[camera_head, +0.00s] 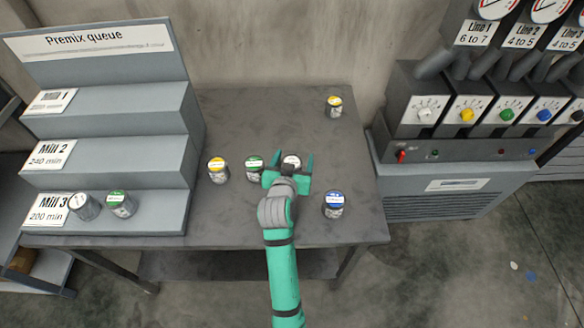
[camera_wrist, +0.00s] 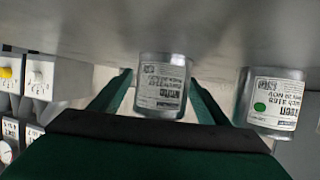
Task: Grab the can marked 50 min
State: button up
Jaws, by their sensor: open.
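A white-lidded can (camera_head: 291,161) stands on the grey table in the head view. My gripper (camera_head: 292,159) is open, with one finger on each side of this can. In the wrist view the can (camera_wrist: 162,86) shows between the spread fingers, upside down, with a white printed label. A green-lidded can (camera_head: 254,167) stands just left of it; its green-dotted label shows in the wrist view (camera_wrist: 271,103). Other cans on the table are yellow-lidded (camera_head: 218,170), blue-lidded (camera_head: 333,205) and a far yellow-lidded one (camera_head: 334,107). I cannot read "50 min" on any can.
A stepped rack (camera_head: 160,160) marked "Premix queue" stands at left. A machine with dials and knobs (camera_head: 455,150) stands at right. The table's back middle is clear.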

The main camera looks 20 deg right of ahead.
jog(key=c, duration=1.2)
jog(key=shift+c, duration=0.2)
jog(key=shift+w+r, duration=0.1)
